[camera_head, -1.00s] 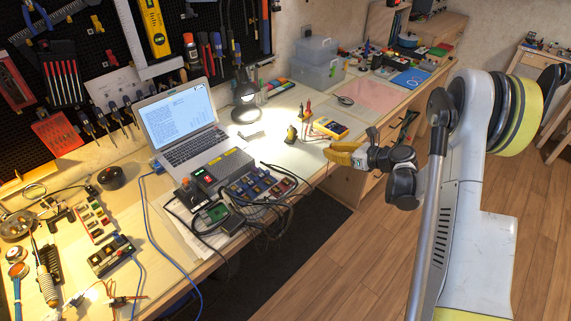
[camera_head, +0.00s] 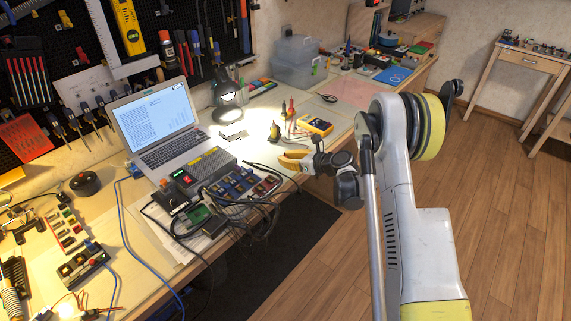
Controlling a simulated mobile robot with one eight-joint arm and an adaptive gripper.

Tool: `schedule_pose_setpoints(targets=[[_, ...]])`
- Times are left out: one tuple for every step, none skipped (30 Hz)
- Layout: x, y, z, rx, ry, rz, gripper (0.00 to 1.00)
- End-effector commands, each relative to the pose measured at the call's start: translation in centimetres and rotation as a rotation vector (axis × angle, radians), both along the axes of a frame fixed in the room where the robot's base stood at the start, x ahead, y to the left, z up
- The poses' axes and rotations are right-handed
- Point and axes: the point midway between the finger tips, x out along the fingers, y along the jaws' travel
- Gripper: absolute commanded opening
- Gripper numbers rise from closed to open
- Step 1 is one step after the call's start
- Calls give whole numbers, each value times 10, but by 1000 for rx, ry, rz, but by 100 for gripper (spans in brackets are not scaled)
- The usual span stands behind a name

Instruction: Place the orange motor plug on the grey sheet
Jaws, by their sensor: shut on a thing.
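My gripper (camera_head: 285,160) hangs over the front part of the workbench, just right of the cable bundle. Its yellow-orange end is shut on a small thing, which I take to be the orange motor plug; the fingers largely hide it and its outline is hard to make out. I cannot surely make out a grey sheet. A pale pinkish sheet (camera_head: 357,92) lies flat further back on the bench. A small flat grey piece (camera_head: 232,136) lies below the lamp; I cannot tell what it is.
A laptop (camera_head: 155,125), a grey power box (camera_head: 205,170) and dark cables (camera_head: 245,205) crowd the bench left of my gripper. A yellow-black thing (camera_head: 275,132), red-handled tools (camera_head: 289,112) and a yellow meter (camera_head: 316,125) are behind it. Clear plastic boxes (camera_head: 297,62) stand by the wall.

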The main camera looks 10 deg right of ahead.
Motion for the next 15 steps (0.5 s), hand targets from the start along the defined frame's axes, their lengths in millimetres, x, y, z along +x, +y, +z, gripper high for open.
schedule_pose_setpoints(targets=[[0,0,-11,0,0,0,0],[0,0,-12,0,0,0,0],[0,0,-12,0,0,0,0],[0,0,-11,0,0,0,0],[0,0,-11,0,0,0,0],[0,0,-10,0,0,0,0],[0,0,-10,0,0,0,0],[0,0,-10,0,0,0,0],[0,0,-10,0,0,0,0],[0,0,-11,0,0,0,0],[0,0,-12,0,0,0,0],[0,0,-14,0,0,0,0],[0,0,-15,0,0,0,0],[0,0,-13,0,0,0,22],[0,0,-13,0,0,0,33]])
